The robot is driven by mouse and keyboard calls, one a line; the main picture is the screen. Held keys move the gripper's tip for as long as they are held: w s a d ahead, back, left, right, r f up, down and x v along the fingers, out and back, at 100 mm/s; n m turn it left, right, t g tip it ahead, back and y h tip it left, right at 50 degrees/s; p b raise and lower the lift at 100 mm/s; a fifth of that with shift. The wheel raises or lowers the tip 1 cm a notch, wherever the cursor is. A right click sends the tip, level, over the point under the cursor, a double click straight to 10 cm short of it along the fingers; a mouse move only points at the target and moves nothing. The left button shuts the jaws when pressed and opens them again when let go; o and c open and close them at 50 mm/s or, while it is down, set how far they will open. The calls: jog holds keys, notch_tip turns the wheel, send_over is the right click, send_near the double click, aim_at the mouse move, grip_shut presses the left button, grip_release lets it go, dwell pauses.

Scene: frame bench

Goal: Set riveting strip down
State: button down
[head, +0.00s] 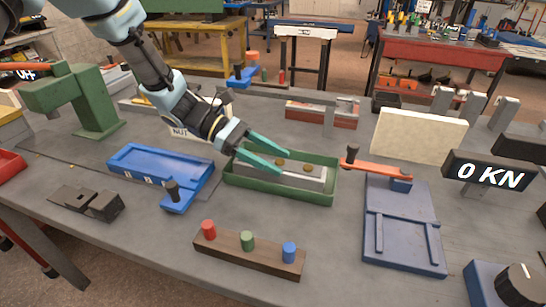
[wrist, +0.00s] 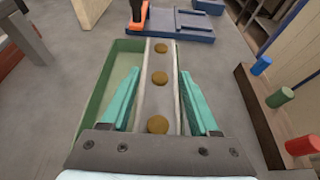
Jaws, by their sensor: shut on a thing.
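The riveting strip (head: 307,180) is a long light-grey bar with round brass rivets along its top; several do not all show in one view. It lies level within the outline of a shallow green tray (head: 329,194). Whether its underside touches the tray floor is hidden. My gripper (head: 285,161) reaches over the tray from the left, its teal fingers on either side of the strip. In the wrist view the strip (wrist: 160,97) runs lengthwise between my fingers, which are shut on it. The green tray (wrist: 103,90) shows mostly to its left there.
A blue fixture (head: 150,165) stands left of the tray and a blue plate (head: 405,225) with an orange lever (head: 375,168) stands right. A wooden block (head: 245,257) with red, green and blue pegs lies in front. A cream board (head: 420,136) stands behind right.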

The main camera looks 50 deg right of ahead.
jog(key=shift+f, duration=0.4)
jog(key=shift+c, duration=0.6)
grip_release()
jog(key=b+v, duration=0.2)
jog(key=v, duration=1)
jog(key=shift+b, duration=0.35)
jog(key=shift+s+a+r, duration=0.1)
jog(key=shift+a, duration=0.05)
